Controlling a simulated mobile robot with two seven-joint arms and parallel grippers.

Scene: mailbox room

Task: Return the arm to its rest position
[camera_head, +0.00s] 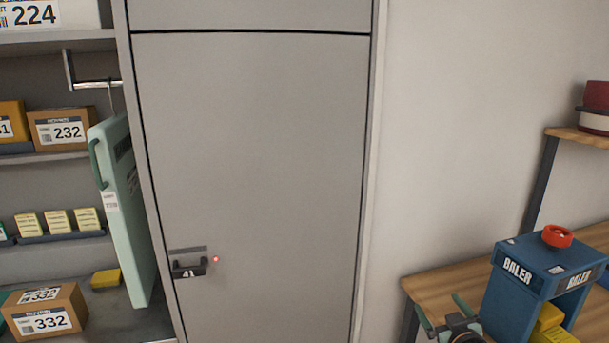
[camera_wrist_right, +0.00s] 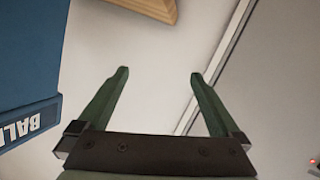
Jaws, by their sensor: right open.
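My right gripper (camera_head: 447,311) shows at the bottom of the head view, just left of the blue baler. In the right wrist view its two green fingers (camera_wrist_right: 157,75) are spread apart with nothing between them. The wall and the edge of the grey locker lie beyond the fingers there. My left gripper is in neither view.
A blue baler (camera_head: 522,272) with a red knob stands on a wooden table (camera_head: 428,284), close to my right gripper. A tall grey locker (camera_head: 255,150) has its door shut. Shelves with boxes (camera_head: 60,129) and a hanging green panel (camera_head: 125,210) are at left.

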